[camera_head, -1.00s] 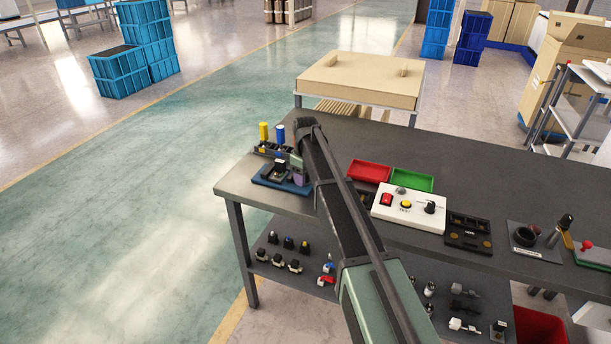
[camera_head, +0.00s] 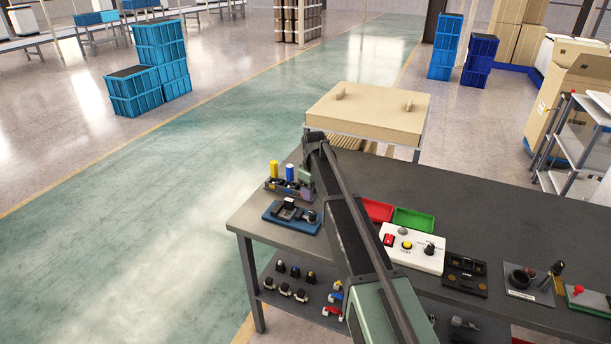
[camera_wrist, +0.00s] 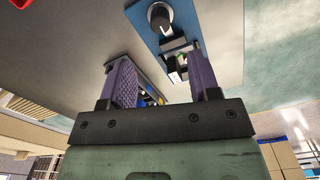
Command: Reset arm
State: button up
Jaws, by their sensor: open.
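My arm reaches out over the left end of the dark grey workbench (camera_head: 490,205). My gripper (camera_head: 306,180) is partly hidden behind my own arm in the head view. It stays above the bench, by the rack with the yellow and blue cylinders. In the wrist view my gripper (camera_wrist: 164,76) shows two purple fingers spread apart, with nothing seen held between them. The blue fixture plate (camera_wrist: 222,65) with a black knob lies beyond the fingertips, apart from them. The same blue fixture plate (camera_head: 275,212) lies at the bench's left front corner in the head view.
A rack holds a yellow cylinder (camera_head: 274,169) and a blue cylinder (camera_head: 290,173). To the right lie a red tray (camera_head: 377,210), a green tray (camera_head: 413,220), a white control box (camera_head: 413,249) and a black panel (camera_head: 466,276).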

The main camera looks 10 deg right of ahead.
jog(key=s+m, duration=0.8)
jog(key=s, duration=2.7)
jog(key=shift+s, duration=0.3)
